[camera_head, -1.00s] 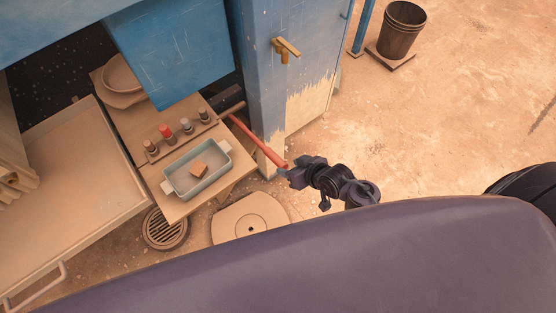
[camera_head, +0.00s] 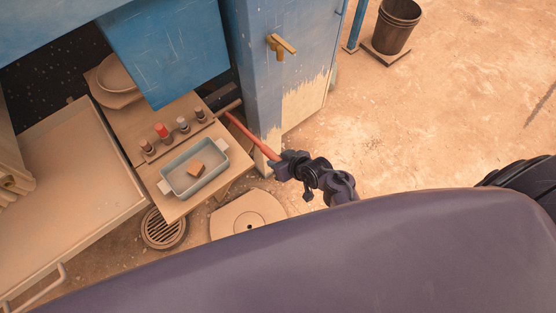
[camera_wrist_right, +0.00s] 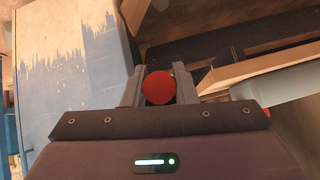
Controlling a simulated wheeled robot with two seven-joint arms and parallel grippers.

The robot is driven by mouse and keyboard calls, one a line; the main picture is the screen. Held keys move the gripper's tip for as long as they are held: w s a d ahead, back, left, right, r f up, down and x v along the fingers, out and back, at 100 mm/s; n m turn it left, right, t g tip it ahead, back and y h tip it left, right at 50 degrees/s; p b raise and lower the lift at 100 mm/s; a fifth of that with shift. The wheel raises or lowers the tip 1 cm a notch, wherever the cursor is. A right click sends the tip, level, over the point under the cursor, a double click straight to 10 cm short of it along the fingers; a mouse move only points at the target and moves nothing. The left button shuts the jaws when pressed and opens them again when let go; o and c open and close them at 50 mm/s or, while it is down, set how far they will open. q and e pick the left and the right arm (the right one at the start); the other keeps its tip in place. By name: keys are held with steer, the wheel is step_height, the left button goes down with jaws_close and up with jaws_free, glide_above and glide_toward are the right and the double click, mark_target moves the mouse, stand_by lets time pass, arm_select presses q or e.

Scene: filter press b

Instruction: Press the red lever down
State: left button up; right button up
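The red lever (camera_head: 250,136) sticks out from beside the blue press frame and slants down to the right in the head view. My right gripper (camera_head: 279,162) is at the lever's free end. In the right wrist view, the lever's round red end (camera_wrist_right: 159,88) sits between the two fingers and fills the gap, so the gripper looks shut on it. The fingertips are partly hidden behind the red end. My left gripper is not in view.
The blue press column (camera_head: 262,90) stands close beside the lever. A bucket (camera_head: 396,27) stands at the upper right. The floor right of the column is clear.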

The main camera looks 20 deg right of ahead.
jaws_close()
